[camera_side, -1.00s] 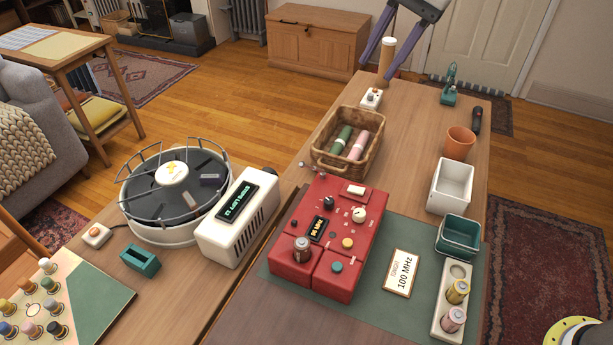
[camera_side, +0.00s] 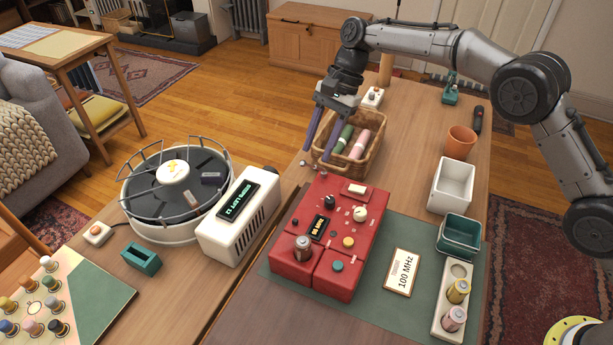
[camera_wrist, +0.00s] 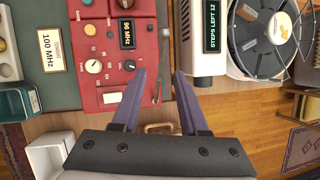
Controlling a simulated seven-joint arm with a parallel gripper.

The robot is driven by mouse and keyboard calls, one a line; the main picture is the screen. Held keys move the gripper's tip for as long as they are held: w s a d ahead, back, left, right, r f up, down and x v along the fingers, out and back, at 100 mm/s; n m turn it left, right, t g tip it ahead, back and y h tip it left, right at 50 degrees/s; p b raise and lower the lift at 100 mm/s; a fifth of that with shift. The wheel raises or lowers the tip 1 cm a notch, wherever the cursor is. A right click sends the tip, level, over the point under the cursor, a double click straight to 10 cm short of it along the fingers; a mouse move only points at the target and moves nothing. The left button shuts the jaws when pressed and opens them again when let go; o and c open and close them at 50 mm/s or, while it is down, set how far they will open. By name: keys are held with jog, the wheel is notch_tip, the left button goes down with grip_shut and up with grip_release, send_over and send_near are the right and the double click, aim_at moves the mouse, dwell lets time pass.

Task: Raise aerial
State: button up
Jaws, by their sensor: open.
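The red radio (camera_side: 340,245) stands on the green mat with a small display, reading 96 MHz in the wrist view (camera_wrist: 126,33), and several knobs. A thin metal rod, apparently the aerial (camera_wrist: 158,86), lies along the radio's edge in the wrist view. In the side view a small silver tip (camera_side: 303,163) shows beyond the radio's far left corner. My gripper (camera_side: 322,155) is open and empty, pointing down near the basket's left side. In the wrist view its purple fingers (camera_wrist: 160,72) are spread on either side of the rod's line; contact cannot be told.
A wicker basket (camera_side: 372,160) with green and pink rolls stands just behind the radio. A white box reading STEPS LEFT 12 (camera_side: 240,220) and a round wire-railed turntable (camera_side: 135,205) stand left. A 100 MHz card (camera_side: 403,272) lies to the right.

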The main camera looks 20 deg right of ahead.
aim_at(314, 167)
jog(key=x, duration=0.8)
jog(key=shift+f, duration=0.25)
grip_shut()
dwell(1.0)
